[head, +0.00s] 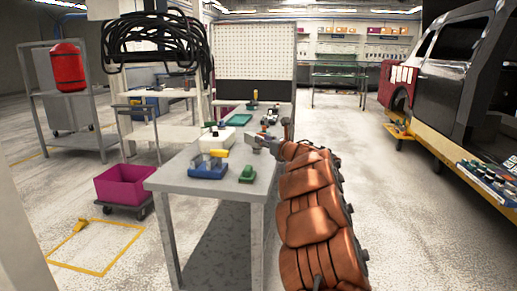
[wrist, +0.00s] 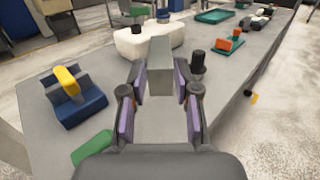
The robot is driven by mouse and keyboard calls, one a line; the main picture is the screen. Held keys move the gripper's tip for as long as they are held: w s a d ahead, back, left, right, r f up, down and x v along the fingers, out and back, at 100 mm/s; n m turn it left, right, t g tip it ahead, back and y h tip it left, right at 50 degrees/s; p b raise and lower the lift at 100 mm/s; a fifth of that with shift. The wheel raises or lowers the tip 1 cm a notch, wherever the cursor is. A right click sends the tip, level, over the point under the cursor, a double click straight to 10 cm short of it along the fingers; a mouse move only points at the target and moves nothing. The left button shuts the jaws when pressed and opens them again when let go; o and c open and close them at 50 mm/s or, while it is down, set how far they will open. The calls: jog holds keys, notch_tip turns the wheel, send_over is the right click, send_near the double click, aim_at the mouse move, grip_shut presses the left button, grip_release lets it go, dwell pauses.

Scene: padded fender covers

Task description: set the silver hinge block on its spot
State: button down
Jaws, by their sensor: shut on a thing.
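My gripper (wrist: 160,97) is shut on the silver hinge block (wrist: 160,66), a plain grey upright piece between the purple finger pads. The block stands out past the fingertips over the grey table (wrist: 55,140). In the head view my gripper (head: 264,144) is above the table's right part, with the block (head: 251,138) small at its tip. I cannot tell from these views whether the block touches the table. No marked spot for the block can be made out; the gripper and block hide part of the tabletop.
A blue fixture with a yellow top (wrist: 72,95) and a green block (wrist: 93,149) lie left of my gripper. A white rounded piece (wrist: 130,42) is behind the block. A black knobbed piece (wrist: 198,66) stands close at right. Several small parts lie farther back.

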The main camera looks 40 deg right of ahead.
jog(key=shift+w+f, duration=0.2)
jog(key=shift+s+f+b, duration=0.1)
jog(key=shift+s+b, duration=0.1)
jog(key=shift+b, duration=0.55)
notch_tip(320, 180, down, 6)
jog(key=b, duration=0.7)
jog(key=shift+f, duration=0.1)
jog(key=shift+a+f+b, duration=0.1)
jog(key=shift+f+b, duration=0.7)
jog(key=shift+b, duration=0.4)
dwell(1.1)
jog(key=c, duration=0.8)
grip_release()
jog(key=shift+o, duration=0.2)
